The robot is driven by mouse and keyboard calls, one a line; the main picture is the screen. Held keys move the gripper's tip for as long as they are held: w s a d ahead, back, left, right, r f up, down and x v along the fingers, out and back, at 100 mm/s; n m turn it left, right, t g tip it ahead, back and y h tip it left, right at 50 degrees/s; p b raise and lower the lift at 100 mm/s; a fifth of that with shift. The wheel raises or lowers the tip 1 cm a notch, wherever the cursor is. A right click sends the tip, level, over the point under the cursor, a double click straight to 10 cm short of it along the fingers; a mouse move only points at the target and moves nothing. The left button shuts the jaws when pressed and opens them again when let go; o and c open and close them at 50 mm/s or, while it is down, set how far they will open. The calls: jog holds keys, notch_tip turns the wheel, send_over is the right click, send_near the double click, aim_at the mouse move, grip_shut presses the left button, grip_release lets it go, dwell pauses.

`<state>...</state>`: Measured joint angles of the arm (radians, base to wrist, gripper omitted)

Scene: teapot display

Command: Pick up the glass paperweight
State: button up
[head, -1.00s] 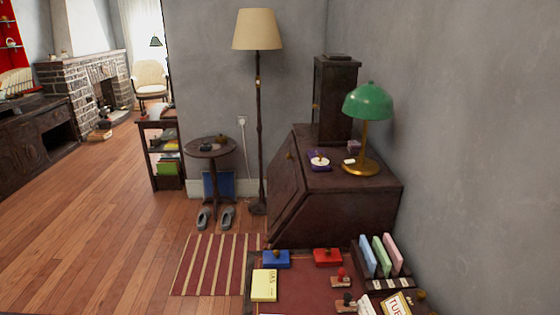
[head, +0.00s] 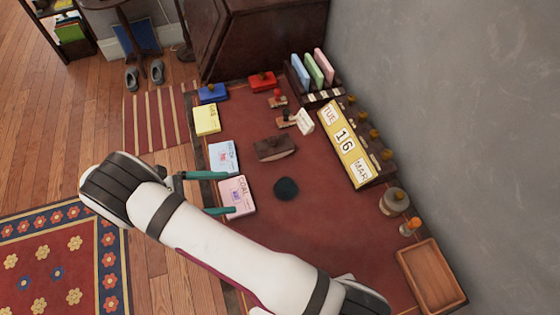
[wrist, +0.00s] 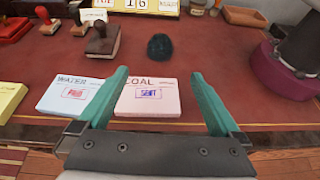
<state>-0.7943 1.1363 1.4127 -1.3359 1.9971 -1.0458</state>
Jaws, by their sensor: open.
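The glass paperweight (head: 286,189) is a dark, blue-green rounded lump on the red desk top (head: 300,235). In the wrist view the paperweight (wrist: 160,46) stands ahead of my gripper, roughly centred between the fingers. My gripper (head: 224,192) has two green fingers spread apart with nothing between them. It is over the desk's left edge, by the pink COAL card (head: 237,196), with a gap to the paperweight. In the wrist view my gripper (wrist: 159,73) is open, and the COAL card shows partly between and below the fingers.
A blue WATER card (head: 222,157) and yellow pad (head: 207,120) lie along the left edge. A brown blotter (head: 275,148) and small stamps sit behind the paperweight. A yellow calendar (head: 343,143), jars (head: 394,201) and a wooden tray (head: 433,277) line the wall side.

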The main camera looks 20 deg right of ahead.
aim_at(276, 189)
jog(key=x, duration=1.5)
jog(key=shift+s+d+f, duration=0.1)
jog(key=shift+d, duration=0.2)
grip_shut()
